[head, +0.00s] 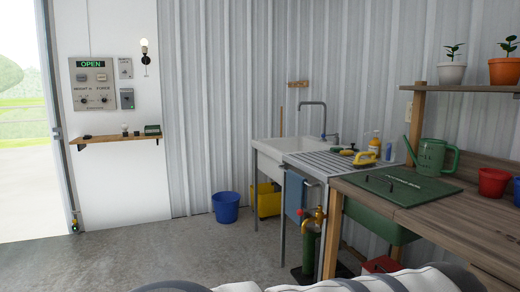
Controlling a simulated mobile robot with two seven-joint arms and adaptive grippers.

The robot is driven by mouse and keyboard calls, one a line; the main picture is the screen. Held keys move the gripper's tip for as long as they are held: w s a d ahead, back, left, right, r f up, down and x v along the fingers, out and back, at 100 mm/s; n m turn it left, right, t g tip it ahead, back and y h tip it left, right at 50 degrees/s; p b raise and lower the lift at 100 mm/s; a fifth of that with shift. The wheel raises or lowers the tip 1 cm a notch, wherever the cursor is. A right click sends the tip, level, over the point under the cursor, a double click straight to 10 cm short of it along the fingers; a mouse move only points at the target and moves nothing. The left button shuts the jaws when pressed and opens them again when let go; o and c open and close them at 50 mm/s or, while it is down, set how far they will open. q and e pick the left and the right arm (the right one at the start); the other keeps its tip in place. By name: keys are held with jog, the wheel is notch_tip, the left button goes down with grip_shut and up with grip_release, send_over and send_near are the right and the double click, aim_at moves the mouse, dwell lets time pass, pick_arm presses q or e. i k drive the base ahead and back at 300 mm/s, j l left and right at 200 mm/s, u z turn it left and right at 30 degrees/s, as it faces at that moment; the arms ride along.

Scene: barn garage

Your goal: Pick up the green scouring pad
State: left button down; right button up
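I cannot clearly make out the green scouring pad. A small dark green item (152,129) lies at the right end of the wall shelf, too small to identify. On the metal drainboard (310,161) beside the sink there are a yellow item (364,158) and a small dark item with yellow (347,151), also too small to name surely. Neither of my grippers is in view. Only white and grey parts of my arms show along the bottom edge.
The wooden workbench (450,213) at right holds a green mat (402,188), a watering can (432,155) and a red pot (493,182). A blue bucket (226,207) stands on the floor. A green cylinder (311,248) stands before the drainboard. The floor at left is clear.

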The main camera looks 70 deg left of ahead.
aim_at(336, 150)
jog(key=u, duration=1.9)
jog(key=i+j, duration=0.3)
jog(key=i, duration=0.25)
jog(key=i+j+z, duration=0.1)
jog(key=i+j, duration=0.2)
jog(key=i, duration=0.2)
jog(key=i+j, duration=0.35)
jog(key=i, duration=0.15)
jog(key=i+j+z, duration=0.1)
jog(key=i+j, duration=0.25)
jog(key=i, duration=0.2)
jog(key=i+j, duration=0.15)
jog(key=j, duration=0.25)
jog(key=i+j+z, duration=0.15)
jog(key=j, duration=0.2)
jog(key=i+j, duration=0.1)
jog(key=j, duration=0.3)
jog(key=i+j+z, duration=0.15)
jog(key=j, duration=0.25)
